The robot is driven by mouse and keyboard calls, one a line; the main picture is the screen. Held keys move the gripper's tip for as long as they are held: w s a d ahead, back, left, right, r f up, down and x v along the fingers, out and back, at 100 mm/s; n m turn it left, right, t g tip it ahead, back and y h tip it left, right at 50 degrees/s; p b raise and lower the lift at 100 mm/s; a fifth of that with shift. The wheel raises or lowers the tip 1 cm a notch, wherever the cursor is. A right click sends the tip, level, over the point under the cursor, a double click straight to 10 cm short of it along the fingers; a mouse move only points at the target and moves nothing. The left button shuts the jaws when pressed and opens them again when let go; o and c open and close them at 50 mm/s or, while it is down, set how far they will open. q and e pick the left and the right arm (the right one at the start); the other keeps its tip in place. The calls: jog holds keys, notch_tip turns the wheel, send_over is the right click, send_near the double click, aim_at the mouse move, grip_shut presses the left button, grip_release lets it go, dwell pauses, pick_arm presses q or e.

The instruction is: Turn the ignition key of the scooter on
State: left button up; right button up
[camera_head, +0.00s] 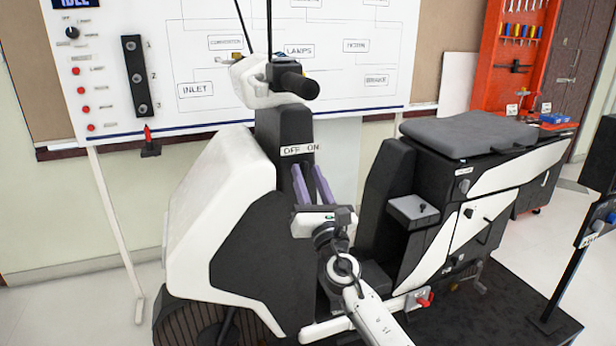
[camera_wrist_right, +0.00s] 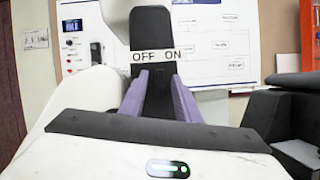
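The scooter (camera_head: 222,184) is white and black, with its handlebar grip (camera_head: 300,86) at the top. A white "OFF ON" label (camera_head: 300,150) is on its dark front column; it also shows in the right wrist view (camera_wrist_right: 155,56). I cannot make out the ignition key in either view. My right gripper (camera_head: 308,170) has two purple fingers pointing at the column just below the label. In the right wrist view my right gripper (camera_wrist_right: 158,78) has its fingers apart, with only the dark column seen between them. My left gripper is not in view.
The scooter's black seat (camera_head: 470,133) and rear body are right of my right arm. A diagram board (camera_head: 350,25) stands behind. A red tool rack (camera_head: 512,60) is at the back right. A dark post (camera_head: 575,265) stands at the right edge.

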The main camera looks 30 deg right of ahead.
grip_shut()
jog(key=shift+m+h, duration=0.3)
jog(key=shift+m, duration=0.2)
jog(key=m+g+h, duration=0.1)
jog(key=m, duration=0.2)
jog(key=m+g+h+p, duration=0.1)
jog(key=m, duration=0.2)
jog(key=shift+a+r, duration=0.15)
jog(key=shift+a, duration=0.05)
jog(key=shift+m+g+h+p, duration=0.35)
jog(key=shift+m+g, duration=0.25)
jog(key=shift+m, duration=0.85)
jog(key=shift+m+g+h+p, duration=0.3)
jog(key=shift+m+g, duration=0.3)
jog(key=shift+m, duration=0.85)
grip_release()
